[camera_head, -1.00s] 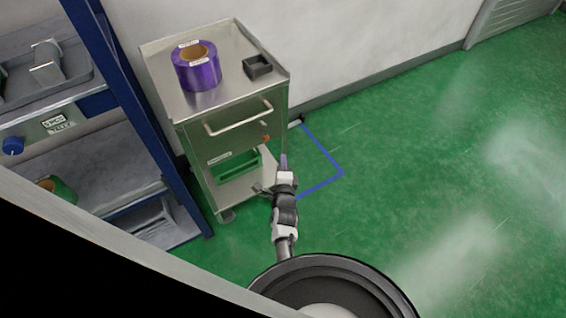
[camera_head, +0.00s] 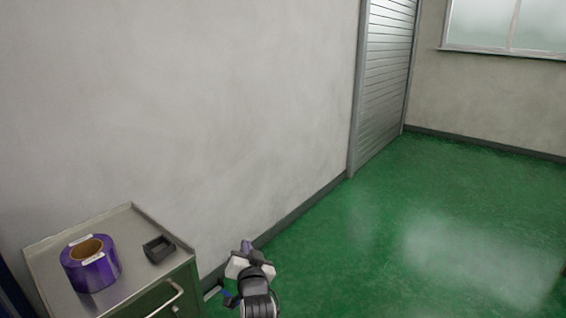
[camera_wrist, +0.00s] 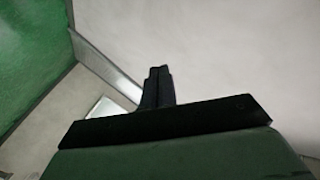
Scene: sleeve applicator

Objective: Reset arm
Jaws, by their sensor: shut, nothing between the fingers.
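My gripper (camera_head: 246,246) shows at the bottom centre of the head view, to the right of the metal cart and apart from it. In the wrist view its two dark fingers (camera_wrist: 158,86) are together, with nothing between them. The wrist view shows the pale wall and green floor behind the fingers. My arm's lower part is cut off by the bottom edge of the head view.
A metal cart (camera_head: 125,222) stands against the wall at lower left. On its top are a purple roll (camera_head: 92,268) and a small black tray (camera_head: 159,244). A roller shutter (camera_head: 385,80) and a window (camera_head: 510,22) are farther back. The green floor (camera_head: 420,230) at right is clear.

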